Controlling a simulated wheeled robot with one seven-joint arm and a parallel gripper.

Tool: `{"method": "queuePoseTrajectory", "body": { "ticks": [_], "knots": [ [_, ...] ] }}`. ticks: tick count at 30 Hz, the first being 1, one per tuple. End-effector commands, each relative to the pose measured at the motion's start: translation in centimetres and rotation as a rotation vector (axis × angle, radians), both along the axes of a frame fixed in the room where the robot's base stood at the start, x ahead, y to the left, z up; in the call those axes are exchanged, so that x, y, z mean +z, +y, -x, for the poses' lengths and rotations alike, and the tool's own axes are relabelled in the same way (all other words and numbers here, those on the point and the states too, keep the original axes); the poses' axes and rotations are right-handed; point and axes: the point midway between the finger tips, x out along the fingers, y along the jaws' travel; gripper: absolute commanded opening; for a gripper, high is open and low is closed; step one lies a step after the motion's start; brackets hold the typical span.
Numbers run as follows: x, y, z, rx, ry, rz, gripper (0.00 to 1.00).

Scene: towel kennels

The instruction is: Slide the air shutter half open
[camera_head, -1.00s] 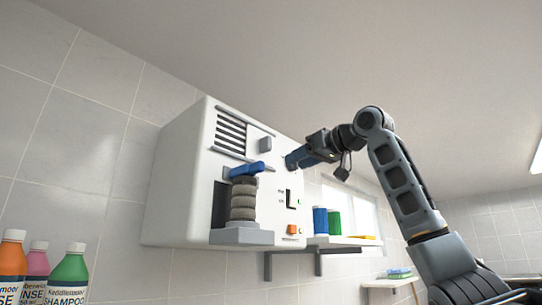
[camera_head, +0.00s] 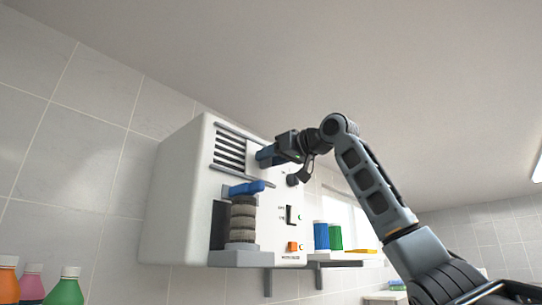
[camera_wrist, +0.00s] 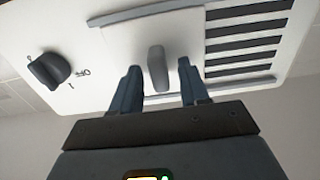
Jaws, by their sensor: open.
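The air shutter is a white plate (camera_wrist: 135,42) between two grey rails, with a grey upright knob (camera_wrist: 157,68). Several dark vent slots (camera_head: 230,152) show uncovered beside the plate; in the wrist view the slots (camera_wrist: 240,45) lie to its right. My gripper (camera_wrist: 160,88) is open, one finger on each side of the knob, with visible gaps. I cannot tell whether the fingertips reach past the knob's face. In the head view my gripper (camera_head: 264,156) is at the panel just right of the slots and hides the knob.
The white wall unit (camera_head: 180,190) also carries a black dial (camera_wrist: 48,70), a dark switch (camera_head: 290,215) and an orange button (camera_head: 292,246). A blue lever (camera_head: 247,188) and a grey ribbed cylinder (camera_head: 243,220) sit below the slots. Blue and green cans (camera_head: 321,236) stand on a shelf.

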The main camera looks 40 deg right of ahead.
Motion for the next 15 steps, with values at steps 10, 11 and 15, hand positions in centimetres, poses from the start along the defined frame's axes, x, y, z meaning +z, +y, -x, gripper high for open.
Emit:
{"method": "queuePoseTrajectory", "body": {
  "ticks": [10, 11, 15],
  "knots": [
    [-0.05, -0.01, 0.00, 0.000, 0.000, 0.000, 0.28],
    [-0.05, -0.01, 0.00, 0.000, 0.000, 0.000, 0.26],
    [-0.05, -0.01, 0.00, 0.000, 0.000, 0.000, 0.12]
  ]
}}
